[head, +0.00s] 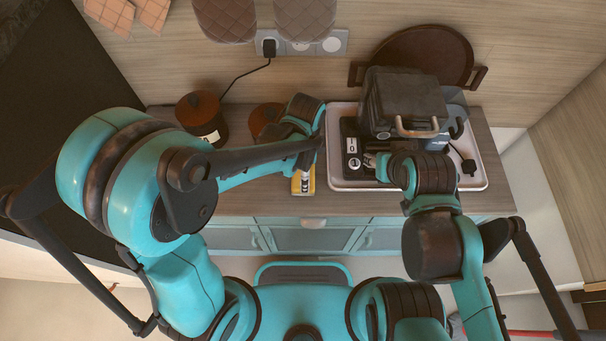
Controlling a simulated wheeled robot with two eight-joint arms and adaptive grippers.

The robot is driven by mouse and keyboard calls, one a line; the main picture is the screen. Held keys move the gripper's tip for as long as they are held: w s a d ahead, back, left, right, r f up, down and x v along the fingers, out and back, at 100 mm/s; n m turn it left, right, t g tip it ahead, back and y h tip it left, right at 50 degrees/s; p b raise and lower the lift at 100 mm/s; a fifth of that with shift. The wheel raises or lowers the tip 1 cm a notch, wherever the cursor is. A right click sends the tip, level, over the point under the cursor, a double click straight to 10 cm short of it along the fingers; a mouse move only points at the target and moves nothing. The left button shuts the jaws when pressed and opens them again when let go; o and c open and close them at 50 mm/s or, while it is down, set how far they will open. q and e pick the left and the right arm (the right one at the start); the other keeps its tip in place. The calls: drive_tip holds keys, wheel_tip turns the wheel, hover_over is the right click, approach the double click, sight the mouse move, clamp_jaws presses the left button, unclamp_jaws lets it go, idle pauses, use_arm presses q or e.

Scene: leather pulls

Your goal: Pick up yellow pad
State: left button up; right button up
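A yellow pad (304,186) with a dark and white patch lies near the front of the wooden counter, left of the white tray. Its far part is hidden by my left arm and gripper. My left gripper (309,158) is at the far end of the pad. Its fingertips are largely hidden, so I cannot tell whether it touches or holds the pad. My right gripper (376,163) is over the tray, beside a black device with dials (351,150). Its fingers are small and partly covered by my wrist, so its opening is unclear.
A white tray (480,182) on the counter (250,198) holds the black device and a dark appliance with a handle (405,97). Two dark lidded jars stand at the left (201,115) and middle (262,117). A round brown tray (425,50) leans on the wall.

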use_arm(q)
drive_tip(key=f, duration=0.1)
drive_tip(key=f+b, duration=0.1)
drive_tip(key=f, duration=0.2)
drive_tip(key=shift+w+a+f, duration=0.2)
drive_tip(key=shift+a+f, duration=0.05)
drive_tip(key=c, duration=0.9)
drive_tip(key=shift+o, duration=0.2)
drive_tip(key=shift+r, duration=0.1)
drive_tip(key=shift+r, duration=0.55)
drive_tip(key=shift+s+r+p, duration=0.3)
drive_tip(key=shift+r+p, duration=0.05)
drive_tip(key=shift+r, duration=0.3)
drive_tip(key=shift+s+r+p, duration=0.25)
drive_tip(key=shift+r+p, duration=0.1)
drive_tip(key=shift+r, duration=0.25)
drive_tip(key=s+p, duration=0.1)
drive_tip(key=s, duration=1.6)
drive_tip(key=shift+f, duration=0.1)
